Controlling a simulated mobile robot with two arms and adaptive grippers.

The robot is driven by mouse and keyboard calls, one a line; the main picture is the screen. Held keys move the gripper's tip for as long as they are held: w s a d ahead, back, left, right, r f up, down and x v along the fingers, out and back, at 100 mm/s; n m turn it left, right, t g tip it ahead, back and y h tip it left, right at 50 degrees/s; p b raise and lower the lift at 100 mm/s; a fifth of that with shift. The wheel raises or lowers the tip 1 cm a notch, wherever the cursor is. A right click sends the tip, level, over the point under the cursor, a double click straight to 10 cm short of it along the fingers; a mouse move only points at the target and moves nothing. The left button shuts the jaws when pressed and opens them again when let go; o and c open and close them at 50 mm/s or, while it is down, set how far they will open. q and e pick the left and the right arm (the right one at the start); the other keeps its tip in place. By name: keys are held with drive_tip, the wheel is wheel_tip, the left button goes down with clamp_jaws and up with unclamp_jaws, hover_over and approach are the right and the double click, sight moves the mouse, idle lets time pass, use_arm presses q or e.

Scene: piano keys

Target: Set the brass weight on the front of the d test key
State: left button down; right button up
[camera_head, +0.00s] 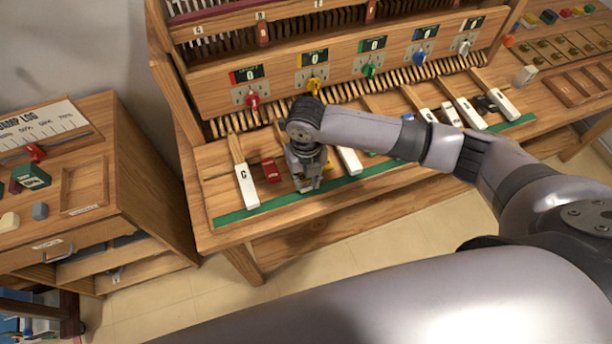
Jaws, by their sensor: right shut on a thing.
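My right gripper (310,182) points down over the front of the key row, just right of the white key marked C (246,187). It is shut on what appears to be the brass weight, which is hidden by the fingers. The key under the gripper, in the place of the d test key, is mostly covered by it. I cannot tell whether the held thing touches that key. A green strip (235,217) runs along the front edge below the keys. My left gripper is not in view.
A red block (271,171) lies between the C key and my gripper. More white keys (350,161) stand to the right, partly behind my arm. Coloured knobs line the panel (285,78) behind.

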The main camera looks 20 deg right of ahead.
drive_tip(key=shift+f, duration=0.25)
drive_tip(key=o, duration=1)
drive_tip(key=shift+r, duration=0.1)
